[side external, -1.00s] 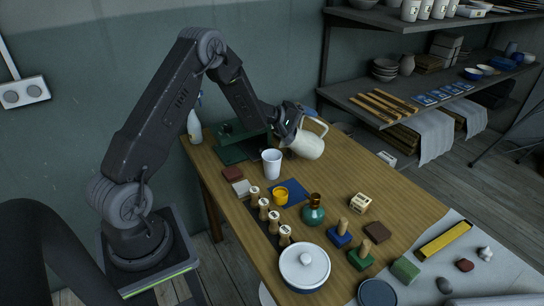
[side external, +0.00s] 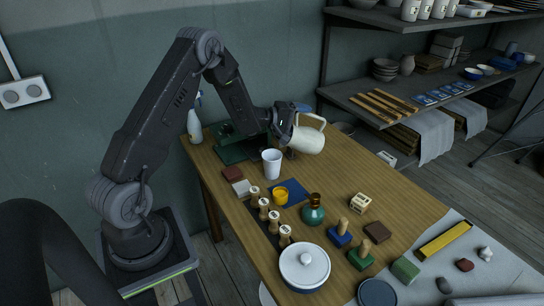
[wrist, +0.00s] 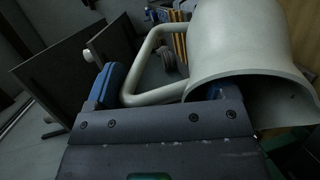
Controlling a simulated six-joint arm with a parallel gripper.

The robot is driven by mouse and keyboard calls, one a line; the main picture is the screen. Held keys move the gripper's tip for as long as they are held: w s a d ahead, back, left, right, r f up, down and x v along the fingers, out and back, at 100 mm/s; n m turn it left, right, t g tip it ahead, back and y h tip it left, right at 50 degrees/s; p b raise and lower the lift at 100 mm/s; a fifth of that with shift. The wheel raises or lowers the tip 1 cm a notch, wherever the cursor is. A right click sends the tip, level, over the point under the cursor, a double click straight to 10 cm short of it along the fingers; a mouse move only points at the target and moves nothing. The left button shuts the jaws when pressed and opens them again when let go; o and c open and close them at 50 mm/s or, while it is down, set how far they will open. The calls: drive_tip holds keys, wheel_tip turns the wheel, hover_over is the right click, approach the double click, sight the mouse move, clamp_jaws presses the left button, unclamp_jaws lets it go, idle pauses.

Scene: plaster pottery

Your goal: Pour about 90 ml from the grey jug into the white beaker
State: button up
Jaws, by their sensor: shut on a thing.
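The white beaker (side external: 271,164) stands upright on the table, below and left of the jug. I cannot see its contents, nor any stream of liquid.
A white spray bottle (side external: 194,125) stands at the back left. Shelves (side external: 420,100) are behind on the right.

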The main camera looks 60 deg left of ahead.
drive_tip(key=shift+s+a+r+t+h, duration=0.2)
drive_tip(key=shift+s+r+t+h, duration=0.1)
drive_tip(key=shift+s+r+t, duration=0.4)
idle(0.5)
drive_tip(key=shift+s+a+r+t, duration=0.1)
drive_tip(key=shift+s+a+t, duration=0.15)
drive_tip(key=shift+s+t, duration=0.4)
drive_tip(key=shift+s+a+r+t, duration=0.1)
drive_tip(key=shift+s+a+t, duration=0.2)
drive_tip(key=shift+s, duration=0.5)
idle(1.1)
drive_tip(key=w+g, duration=0.1)
drive_tip(key=w+d+f+g, duration=0.1)
drive_tip(key=w, duration=0.1)
drive_tip(key=w+g, duration=0.1)
drive_tip(key=shift+w+d+f, duration=0.25)
drive_tip(key=shift+w+d+f+g+y, duration=0.25)
drive_tip(key=shift+w+f+g+y, duration=0.5)
drive_tip(key=shift+g, duration=0.7)
drive_tip(key=shift+w+f, duration=0.15)
drive_tip(key=shift+f, duration=0.1)
idle(0.5)
